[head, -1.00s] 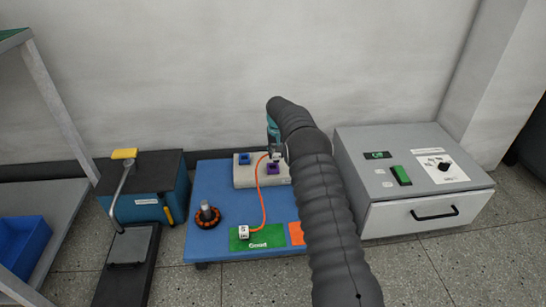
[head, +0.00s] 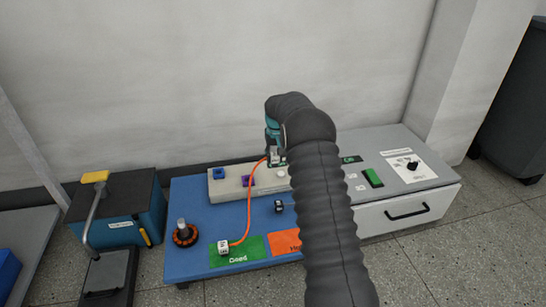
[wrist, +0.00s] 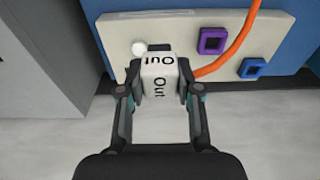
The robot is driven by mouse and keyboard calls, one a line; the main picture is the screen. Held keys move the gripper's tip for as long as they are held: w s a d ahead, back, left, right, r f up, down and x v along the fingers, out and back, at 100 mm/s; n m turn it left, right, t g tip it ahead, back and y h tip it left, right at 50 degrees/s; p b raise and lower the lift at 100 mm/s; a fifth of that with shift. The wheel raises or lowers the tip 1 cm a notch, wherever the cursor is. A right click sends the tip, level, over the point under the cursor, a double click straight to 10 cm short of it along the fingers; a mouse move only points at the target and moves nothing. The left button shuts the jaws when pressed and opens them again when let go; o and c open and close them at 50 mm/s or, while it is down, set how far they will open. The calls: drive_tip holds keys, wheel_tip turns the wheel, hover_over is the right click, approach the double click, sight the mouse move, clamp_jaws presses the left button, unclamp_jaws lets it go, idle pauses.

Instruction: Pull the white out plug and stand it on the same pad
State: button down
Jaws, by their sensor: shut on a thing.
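My gripper (wrist: 158,95) is shut on the white out plug (wrist: 160,78), a white block with "Out" on two faces. The plug also shows in the head view (head: 276,158), beside my arm. In the wrist view it overlaps the edge of the beige socket block (wrist: 115,35); I cannot tell whether they touch. An orange cable (head: 249,215) runs from the plug to a white plug (head: 223,247) on the green pad (head: 248,253), which reads "Good". An orange pad (head: 284,243) lies to its right, partly hidden by my arm.
The socket block has a blue socket (head: 219,174), a purple socket (head: 247,181) and a white knob (head: 281,172). A small black block (head: 279,206) and a copper-coloured ring on a post (head: 185,234) stand on the blue board (head: 205,215). A grey cabinet (head: 405,160) stands to the right.

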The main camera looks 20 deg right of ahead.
sight(274, 154)
drive_tip(key=shift+r+p, duration=0.85)
drive_tip(key=shift+r, duration=0.4)
drive_tip(key=shift+r+p, duration=1.95)
drive_tip(key=shift+r, duration=0.95)
